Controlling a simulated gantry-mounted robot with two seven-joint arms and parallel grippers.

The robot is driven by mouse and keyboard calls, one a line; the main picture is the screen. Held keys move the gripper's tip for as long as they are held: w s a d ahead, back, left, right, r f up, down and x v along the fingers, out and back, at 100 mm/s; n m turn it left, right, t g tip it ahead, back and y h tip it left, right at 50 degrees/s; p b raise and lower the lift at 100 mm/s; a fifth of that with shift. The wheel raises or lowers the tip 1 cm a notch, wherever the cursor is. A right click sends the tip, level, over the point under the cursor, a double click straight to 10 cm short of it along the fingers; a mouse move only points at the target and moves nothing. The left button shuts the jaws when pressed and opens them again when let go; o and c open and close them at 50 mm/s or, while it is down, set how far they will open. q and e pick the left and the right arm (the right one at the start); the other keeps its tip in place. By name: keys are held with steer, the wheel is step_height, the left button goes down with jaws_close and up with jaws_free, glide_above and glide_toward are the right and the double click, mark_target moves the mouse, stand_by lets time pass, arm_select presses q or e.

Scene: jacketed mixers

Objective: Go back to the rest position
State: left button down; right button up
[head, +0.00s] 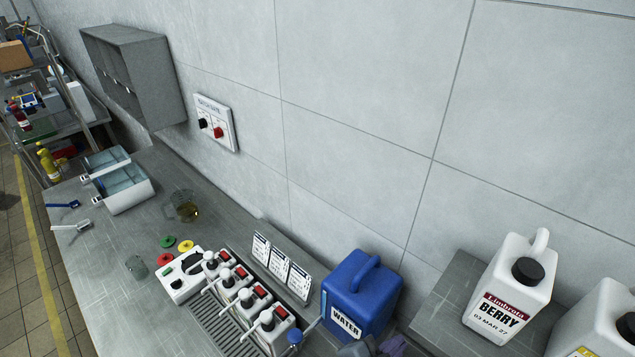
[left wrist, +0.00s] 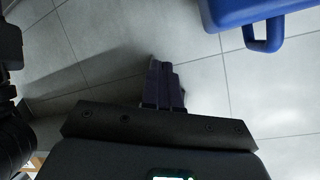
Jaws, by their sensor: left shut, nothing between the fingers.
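My left gripper (head: 393,345) shows only in part at the bottom edge of the head view, just right of the lower end of the blue water jug (head: 360,298). In the left wrist view its dark purple fingers (left wrist: 161,65) are together, with nothing between them. The blue jug and its handle (left wrist: 263,38) show at the top right of that view, apart from the fingers. Whether the gripper touches the jug in the head view is hard to tell. My right gripper is in neither view.
A row of mixers (head: 245,298) with levers and red switches stands left of the jug, with label cards (head: 282,268) behind. A white BERRY jug (head: 508,290) stands at the right.

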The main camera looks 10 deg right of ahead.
arm_select(q)
steer(key=a+f+n+t+y, duration=0.1)
steer(key=a+f+n+y, duration=0.35)
steer(key=a, duration=0.65)
steer(key=a+f+n+y, duration=0.3)
steer(key=a+f+n, duration=0.3)
steer(key=a, duration=0.5)
steer(key=s+a+f+n+g+y, duration=0.2)
steer(key=s+a+f, duration=0.1)
steer(key=s+a, duration=0.45)
steer(key=s+a+f+n+g+y, duration=0.25)
steer(key=s+a, duration=0.35)
steer(key=a, duration=0.3)
step_height(320, 180, up, 12)
steer(key=p, duration=1.3)
steer(key=shift+a+h, duration=0.3)
steer(key=shift+a, duration=0.05)
steer(key=shift+w, duration=0.1)
